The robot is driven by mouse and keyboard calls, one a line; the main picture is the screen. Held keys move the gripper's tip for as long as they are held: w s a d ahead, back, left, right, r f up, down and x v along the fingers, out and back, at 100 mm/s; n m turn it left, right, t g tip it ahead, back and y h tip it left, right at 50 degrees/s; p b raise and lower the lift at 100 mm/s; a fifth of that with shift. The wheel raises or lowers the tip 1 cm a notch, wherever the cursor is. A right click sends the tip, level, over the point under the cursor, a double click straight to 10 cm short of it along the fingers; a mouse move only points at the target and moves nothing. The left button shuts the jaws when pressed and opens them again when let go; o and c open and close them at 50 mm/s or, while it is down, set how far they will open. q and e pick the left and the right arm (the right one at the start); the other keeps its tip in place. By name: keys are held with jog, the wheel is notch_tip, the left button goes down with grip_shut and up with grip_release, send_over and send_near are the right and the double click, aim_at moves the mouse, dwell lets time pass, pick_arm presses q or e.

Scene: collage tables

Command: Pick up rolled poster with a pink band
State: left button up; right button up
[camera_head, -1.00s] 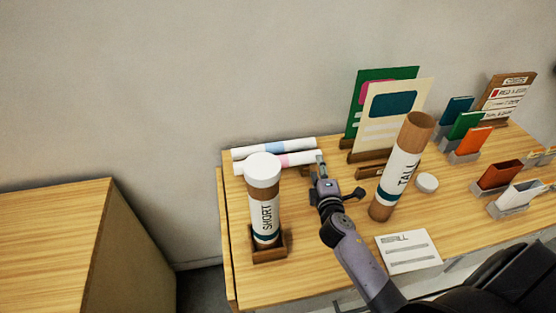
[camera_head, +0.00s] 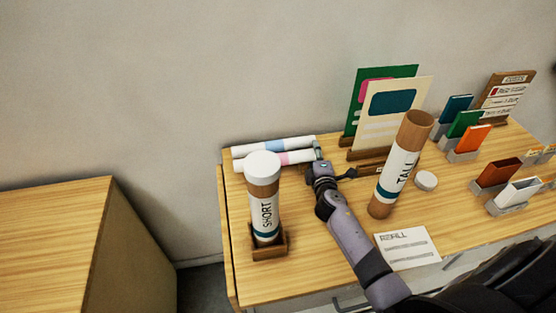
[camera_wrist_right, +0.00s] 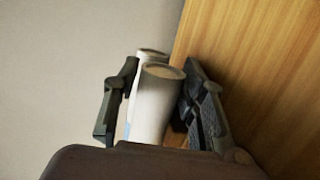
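The rolled poster with a pink band (camera_head: 298,157) lies on the table at the back left. A rolled poster with a blue band (camera_head: 260,147) lies close behind it. My right gripper (camera_head: 316,152) is at the right end of the two rolls. In the right wrist view the ends of both white rolls, the nearer one (camera_wrist_right: 157,100) and the farther one (camera_wrist_right: 151,53), show between the spread fingers of my right gripper (camera_wrist_right: 158,100). A gap shows between the nearer roll and the right finger. My left gripper is not in view.
The tube marked SHORT (camera_head: 263,190) stands in a wooden holder in front of the rolls and hides part of them. The tube marked TALL (camera_head: 402,165) stands right of my right arm. Upright boards (camera_head: 392,112) stand behind. A white card (camera_head: 407,248) lies in front.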

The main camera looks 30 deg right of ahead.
jog(key=c, duration=0.7)
jog(key=shift+r, duration=0.1)
jog(key=shift+c, duration=0.2)
